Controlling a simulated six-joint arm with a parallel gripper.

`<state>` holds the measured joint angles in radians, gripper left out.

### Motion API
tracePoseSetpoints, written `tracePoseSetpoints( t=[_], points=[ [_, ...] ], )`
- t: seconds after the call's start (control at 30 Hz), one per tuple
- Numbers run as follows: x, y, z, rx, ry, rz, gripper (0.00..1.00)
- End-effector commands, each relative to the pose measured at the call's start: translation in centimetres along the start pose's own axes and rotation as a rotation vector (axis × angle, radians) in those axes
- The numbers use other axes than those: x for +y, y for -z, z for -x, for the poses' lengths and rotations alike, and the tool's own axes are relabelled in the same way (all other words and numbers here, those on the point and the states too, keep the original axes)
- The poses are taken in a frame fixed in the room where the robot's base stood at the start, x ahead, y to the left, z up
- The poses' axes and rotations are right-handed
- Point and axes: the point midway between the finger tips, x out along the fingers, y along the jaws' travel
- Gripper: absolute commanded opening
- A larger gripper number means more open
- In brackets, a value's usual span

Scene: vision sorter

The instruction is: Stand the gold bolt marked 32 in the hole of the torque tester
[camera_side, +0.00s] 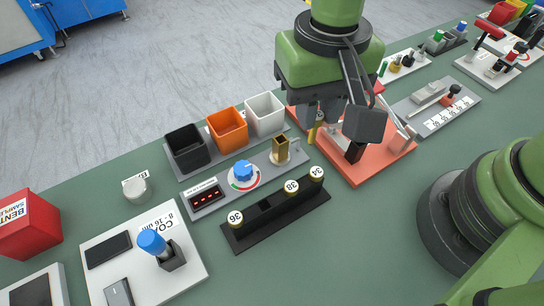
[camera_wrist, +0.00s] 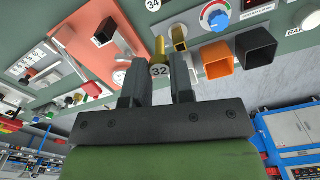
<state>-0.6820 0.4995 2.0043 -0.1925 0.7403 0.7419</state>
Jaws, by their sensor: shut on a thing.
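My gripper (camera_side: 323,112) is shut on the gold bolt (camera_side: 313,131), seen in the side view. In the wrist view the bolt's round head, marked 32 (camera_wrist: 159,71), sits between the two dark fingertips (camera_wrist: 160,80). The bolt hangs roughly upright. The torque tester is a grey panel (camera_side: 222,183) with a red display, a blue dial (camera_side: 243,171) and a gold square-mouthed socket (camera_side: 281,149). The bolt is to the right of the socket in the side view, apart from it. The socket (camera_wrist: 179,38) also shows close beside the bolt in the wrist view. The bolt's lower tip is hard to place in height.
A black rack (camera_side: 265,225) holding bolts marked 36 and other numbers lies in front of the tester. Black (camera_side: 187,148), orange (camera_side: 228,129) and white (camera_side: 265,113) bins stand behind it. A red-orange plate (camera_side: 378,165) with a fixture lies under and right of my gripper.

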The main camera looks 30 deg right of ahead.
Motion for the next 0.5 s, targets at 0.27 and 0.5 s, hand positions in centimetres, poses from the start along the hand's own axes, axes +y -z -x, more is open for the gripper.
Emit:
tracePoseSetpoints(
  t=[0.27, 0.5],
  points=[
    [8.4, 1.0, 2.1, 0.000, 0.001, -0.239, 0.03],
    [9.7, 0.8, 1.6, -0.002, -0.002, -0.274, 0.03]
  ],
)
